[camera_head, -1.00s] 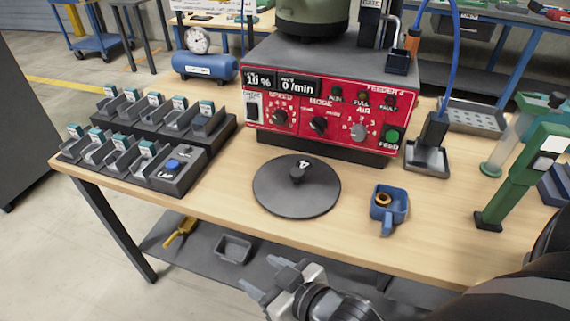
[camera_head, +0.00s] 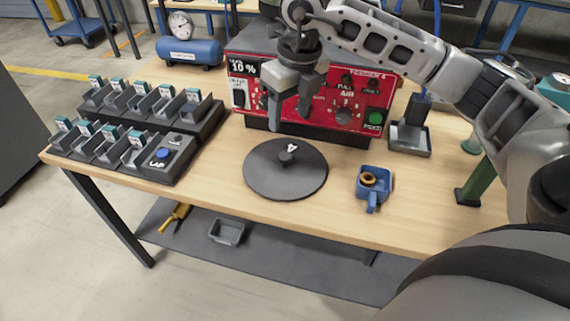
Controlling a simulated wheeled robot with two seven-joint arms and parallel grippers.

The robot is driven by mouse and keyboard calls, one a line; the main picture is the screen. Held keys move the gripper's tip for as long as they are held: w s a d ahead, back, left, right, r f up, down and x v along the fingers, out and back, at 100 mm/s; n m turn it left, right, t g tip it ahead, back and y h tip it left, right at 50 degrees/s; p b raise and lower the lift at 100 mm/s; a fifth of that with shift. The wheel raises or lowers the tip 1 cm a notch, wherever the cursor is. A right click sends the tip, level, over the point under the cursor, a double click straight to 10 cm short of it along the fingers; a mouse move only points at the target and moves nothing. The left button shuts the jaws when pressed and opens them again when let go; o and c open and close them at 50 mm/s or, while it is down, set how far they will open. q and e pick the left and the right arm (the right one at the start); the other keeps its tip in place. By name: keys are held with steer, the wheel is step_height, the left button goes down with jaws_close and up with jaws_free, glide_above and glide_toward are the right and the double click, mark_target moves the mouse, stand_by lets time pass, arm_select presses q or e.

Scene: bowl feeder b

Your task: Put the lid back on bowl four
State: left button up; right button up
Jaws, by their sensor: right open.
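The dark round lid (camera_head: 262,178) lies flat on the wooden table in front of the red feeder, with a knob (camera_head: 287,158) and a number 4 on its top. My right gripper (camera_head: 288,122) is open and empty. It hangs with its fingers pointing down, above the lid's knob and in front of the red feeder panel (camera_head: 345,118). The fingers look apart from the lid. The bowl on top of the feeder is largely hidden behind my right arm or out of the picture. My left gripper is not in view.
A blue scoop (camera_head: 374,184) with a brass-coloured ring in it stands right of the lid. Dark bin racks (camera_head: 150,125) fill the table's left. A dark tray with an upright nozzle (camera_head: 410,138) stands at right. Bare table (camera_head: 225,180) surrounds the lid.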

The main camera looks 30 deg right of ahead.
glide_above(285, 155)
steer(key=s, duration=0.2)
steer(key=f, duration=0.9)
steer(key=shift+w+a+f, duration=0.1)
steer(key=shift+a+f, duration=0.1)
steer(key=shift+f, duration=0.1)
steer(key=shift+w+d+f+p, duration=0.15)
steer(key=shift+w+f, duration=0.15)
steer(key=shift+f, duration=0.65)
steer(key=shift+w+a+f+p, duration=0.15)
steer(key=shift+w+f, duration=0.15)
steer(key=shift+f, duration=0.65)
steer(key=shift+w+d+f+p, duration=0.15)
steer(key=shift+w+f, duration=0.15)
steer(key=shift+f, duration=0.65)
steer(key=c, duration=1.2)
steer(key=shift+r, duration=0.1)
